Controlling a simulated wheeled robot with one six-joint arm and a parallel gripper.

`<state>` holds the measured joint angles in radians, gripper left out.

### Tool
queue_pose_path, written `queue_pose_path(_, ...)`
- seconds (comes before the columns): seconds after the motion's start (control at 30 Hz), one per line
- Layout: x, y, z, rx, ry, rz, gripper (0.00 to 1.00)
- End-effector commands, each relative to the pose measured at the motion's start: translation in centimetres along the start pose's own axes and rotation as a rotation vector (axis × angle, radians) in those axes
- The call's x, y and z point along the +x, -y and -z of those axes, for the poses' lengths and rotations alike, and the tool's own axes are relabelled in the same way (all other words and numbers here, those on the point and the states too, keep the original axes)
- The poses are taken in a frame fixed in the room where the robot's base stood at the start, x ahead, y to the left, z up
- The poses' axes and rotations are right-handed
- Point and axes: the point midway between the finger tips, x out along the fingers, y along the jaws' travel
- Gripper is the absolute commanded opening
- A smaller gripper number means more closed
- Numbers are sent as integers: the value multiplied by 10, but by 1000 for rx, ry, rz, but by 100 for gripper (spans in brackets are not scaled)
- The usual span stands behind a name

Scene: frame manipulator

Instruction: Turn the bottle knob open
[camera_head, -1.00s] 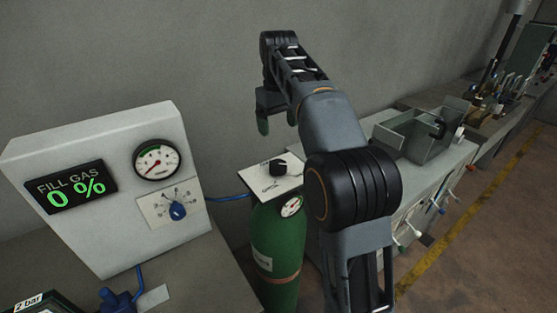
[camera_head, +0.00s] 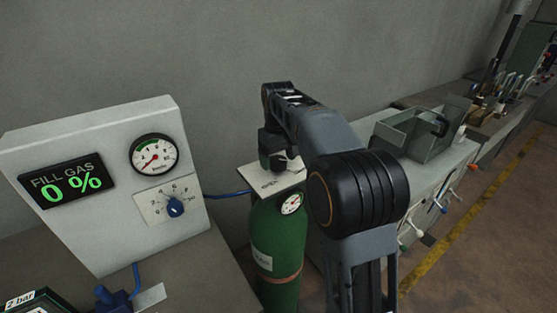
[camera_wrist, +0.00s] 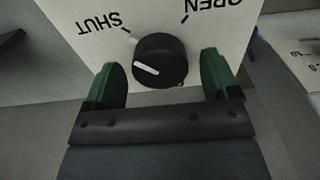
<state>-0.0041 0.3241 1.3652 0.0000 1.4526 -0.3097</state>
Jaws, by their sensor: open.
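The bottle knob is a round black knob with a white pointer line, and it shows in the wrist view (camera_wrist: 159,61). It sits on a white plate (camera_wrist: 85,20) marked SHUT and OPEN, and its line lies on the SHUT side. My gripper (camera_wrist: 166,80) is open, with one green finger on each side of the knob's near part and gaps between. In the head view my gripper (camera_head: 275,163) points down at the knob (camera_head: 280,164) above the green bottle (camera_head: 277,243), hiding part of the knob and plate (camera_head: 268,183).
A grey panel (camera_head: 85,130) at left has a FILL GAS display (camera_head: 67,180) reading 0 %, a dial gauge (camera_head: 154,154) and a blue knob (camera_head: 175,208). A small gauge (camera_head: 292,204) is on the bottle. A wall stands behind, and a bench (camera_head: 440,165) is at right.

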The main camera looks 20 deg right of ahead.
Motion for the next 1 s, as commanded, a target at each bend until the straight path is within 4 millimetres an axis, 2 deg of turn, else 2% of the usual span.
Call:
queue_pose_path(0.4, 6, 0, 0, 0, -1, 0, 81)
queue_pose_path(0.9, 6, 0, 0, -1, 0, 0, 34)
queue_pose_path(1.0, 6, 0, 0, 1, 0, 0, 32)
